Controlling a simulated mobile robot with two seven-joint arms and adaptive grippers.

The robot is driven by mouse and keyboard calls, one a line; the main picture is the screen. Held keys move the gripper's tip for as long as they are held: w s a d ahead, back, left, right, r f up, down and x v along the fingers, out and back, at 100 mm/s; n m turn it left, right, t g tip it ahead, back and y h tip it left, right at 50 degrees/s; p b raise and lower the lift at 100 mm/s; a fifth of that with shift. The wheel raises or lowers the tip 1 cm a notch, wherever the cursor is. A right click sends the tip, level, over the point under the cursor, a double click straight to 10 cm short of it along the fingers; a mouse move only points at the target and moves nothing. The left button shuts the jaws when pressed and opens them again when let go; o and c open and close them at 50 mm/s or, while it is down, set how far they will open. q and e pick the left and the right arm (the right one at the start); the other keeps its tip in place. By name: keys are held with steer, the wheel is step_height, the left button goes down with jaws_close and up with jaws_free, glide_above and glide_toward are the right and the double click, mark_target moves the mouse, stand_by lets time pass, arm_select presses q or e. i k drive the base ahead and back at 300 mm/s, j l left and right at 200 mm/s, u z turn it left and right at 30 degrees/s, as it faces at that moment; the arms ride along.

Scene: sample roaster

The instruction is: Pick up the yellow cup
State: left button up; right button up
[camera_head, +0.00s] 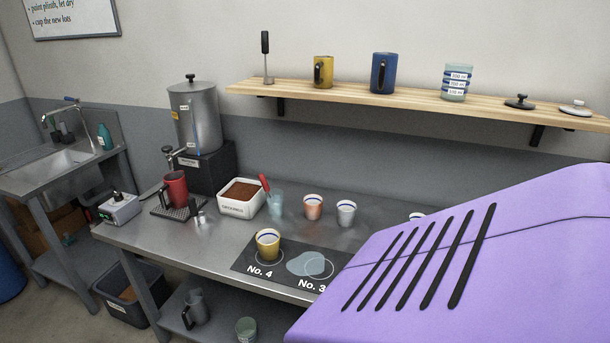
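Neither of my grippers is in view, and nothing touches either yellow vessel.
A pale blue spill (306,262) lies right of the cup, by the No. 3 circle. Behind are an orange-pink cup (313,207), a pale grey cup (346,212) and a white tub of grounds (242,198). A large lavender slotted surface (520,240) hides the bench's right part.

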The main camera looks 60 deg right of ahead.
mark_target(268, 240)
steer(key=l+z, duration=0.15)
steer(key=z, duration=1.45)
